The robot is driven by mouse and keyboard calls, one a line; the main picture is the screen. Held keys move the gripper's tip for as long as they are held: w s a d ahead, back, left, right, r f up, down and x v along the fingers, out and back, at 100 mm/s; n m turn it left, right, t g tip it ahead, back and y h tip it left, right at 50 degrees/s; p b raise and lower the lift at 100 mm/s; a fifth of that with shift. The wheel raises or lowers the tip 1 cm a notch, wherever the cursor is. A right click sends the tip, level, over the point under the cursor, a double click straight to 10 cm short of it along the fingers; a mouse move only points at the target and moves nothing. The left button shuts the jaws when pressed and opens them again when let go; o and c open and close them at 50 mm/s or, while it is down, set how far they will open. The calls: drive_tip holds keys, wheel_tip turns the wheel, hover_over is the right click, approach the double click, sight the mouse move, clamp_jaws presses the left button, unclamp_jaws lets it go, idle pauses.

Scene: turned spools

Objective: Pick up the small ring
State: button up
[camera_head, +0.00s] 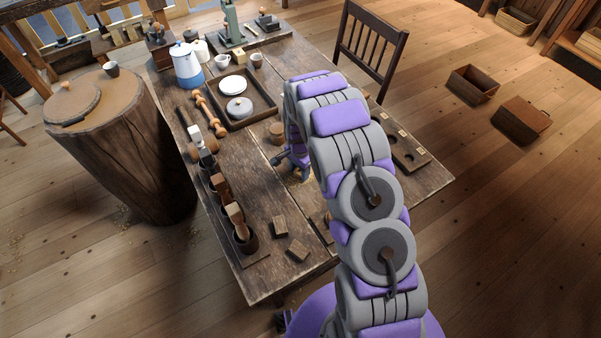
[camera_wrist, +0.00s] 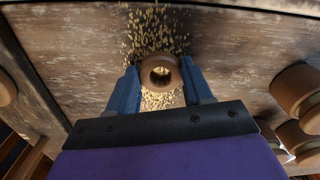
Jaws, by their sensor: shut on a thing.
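The small ring (camera_wrist: 160,58) is brown and round with an open hole through its middle. In the wrist view it sits between the two blue fingers of my gripper (camera_wrist: 161,76), which is shut on it. Pale shavings lie scattered around and beyond the ring on the worn wooden table. I cannot tell whether the ring touches the tabletop. In the head view my gripper (camera_head: 293,166) is low over the middle of the table (camera_head: 262,205), partly behind my arm. The ring cannot be made out there.
Round wooden pieces (camera_wrist: 296,90) stand to the right in the wrist view. A chair (camera_head: 372,45) stands behind.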

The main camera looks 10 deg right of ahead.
drive_tip(key=c, duration=0.3)
drive_tip(key=shift+c, duration=0.2)
wheel_tip(320, 180, up, 10)
drive_tip(key=p, duration=0.2)
drive_tip(key=shift+s, duration=0.1)
idle(0.3)
